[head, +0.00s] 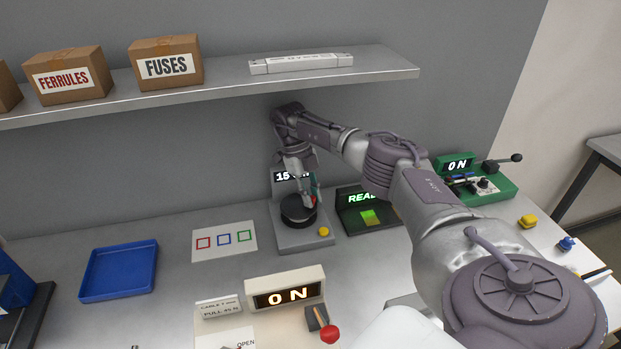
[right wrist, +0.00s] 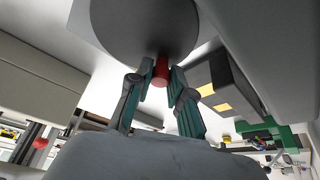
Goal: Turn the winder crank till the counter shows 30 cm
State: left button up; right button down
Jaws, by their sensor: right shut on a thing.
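The winder (head: 289,240) is a grey unit with a dark round drum (head: 295,211), standing below the shelf at the back. Its counter (head: 281,177) starts with "15"; my right arm hides the rest. My right gripper (head: 312,198) comes down over the winder and is shut on the red crank knob. In the right wrist view, the red knob (right wrist: 160,72) sits between the two fingertips, beside the big grey disc (right wrist: 145,28) of the winder. My left gripper is not in view.
Right of the winder stands a dark box (head: 351,218) with a green, partly hidden display. A white box (head: 262,284) reading "ON" with a red-knobbed lever (head: 329,334) is in front. A blue tray (head: 92,291) lies left. The shelf (head: 225,85) overhangs the back.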

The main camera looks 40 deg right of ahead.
aim_at(300, 217)
jog(key=m, duration=0.1)
jog(key=m+y+p, duration=0.1)
jog(key=a+m, duration=0.1)
jog(key=shift+s+r+m+p, duration=0.15)
jog(key=shift+s+m+p, duration=0.2)
jog(key=shift+m+p, duration=0.05)
jog(key=m+p, duration=0.1)
jog(key=m+t+y+p, duration=0.1)
jog(key=m, duration=0.1)
jog(key=shift+s+a+r+m+y+p, duration=0.1)
jog(key=shift+s+a+m+y+p, duration=0.05)
jog(key=shift+a+m+y+p, duration=0.2)
jog(key=m+p, duration=0.2)
jog(key=a+m+t+y+p, duration=0.1)
jog(key=m, duration=0.1)
jog(key=shift+a+p, duration=0.2)
jog(key=shift+p, duration=0.15)
jog(key=shift+a+m+t+p, duration=0.15)
jog(key=shift+m+t+p, duration=0.2)
jog(key=shift+m+p, duration=0.35)
jog(key=shift+a+m+t+p, duration=0.15)
jog(key=shift+m+t+p, duration=0.25)
jog(key=shift+m, duration=0.35)
jog(key=shift+f, duration=0.2)
jog(key=c, duration=1.3)
grip_release()
jog(key=shift+f, duration=0.1)
